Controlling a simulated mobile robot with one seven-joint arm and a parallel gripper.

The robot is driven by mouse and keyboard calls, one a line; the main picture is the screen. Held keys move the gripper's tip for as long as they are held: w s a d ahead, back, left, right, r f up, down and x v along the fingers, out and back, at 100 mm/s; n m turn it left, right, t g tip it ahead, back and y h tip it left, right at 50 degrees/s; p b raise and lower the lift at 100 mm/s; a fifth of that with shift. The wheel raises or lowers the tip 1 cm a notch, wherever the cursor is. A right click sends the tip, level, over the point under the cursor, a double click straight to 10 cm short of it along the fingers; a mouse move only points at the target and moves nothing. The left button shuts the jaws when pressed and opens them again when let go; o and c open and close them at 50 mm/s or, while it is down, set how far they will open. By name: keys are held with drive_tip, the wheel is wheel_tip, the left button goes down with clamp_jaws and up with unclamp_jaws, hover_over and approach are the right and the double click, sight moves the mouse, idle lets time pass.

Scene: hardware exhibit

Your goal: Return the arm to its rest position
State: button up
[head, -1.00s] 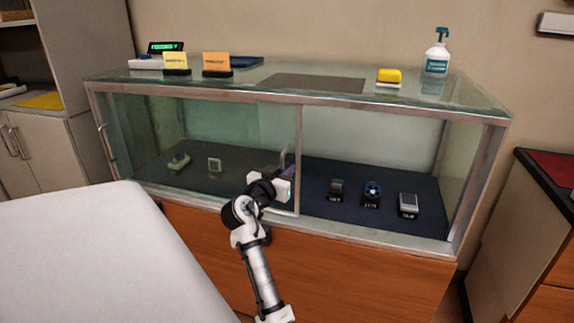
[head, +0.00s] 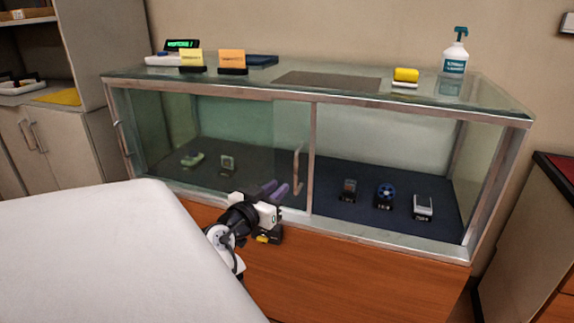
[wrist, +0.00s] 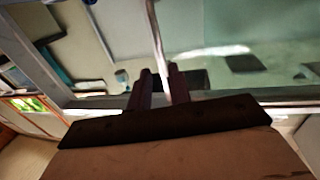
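My gripper (head: 277,189) is in front of the glass display case (head: 400,238), low near its middle post. Its two purple fingers are apart with nothing gripped between them that I can make out. In the head view the upright metal door handle (head: 297,172) stands just right of the fingertips. In the wrist view the fingers (wrist: 160,75) also show apart, and the handle bar (wrist: 155,35) lines up with the gap between them. I cannot tell whether they touch it. My arm reaches in from below, bent and partly out of frame.
A white surface (head: 100,250) lies close at the left. A spray bottle (head: 455,55), a yellow sponge (head: 405,75) and card holders stand on top. A cabinet (head: 540,250) stands at the right.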

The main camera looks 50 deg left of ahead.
drive_tip(key=shift+v, duration=1.05)
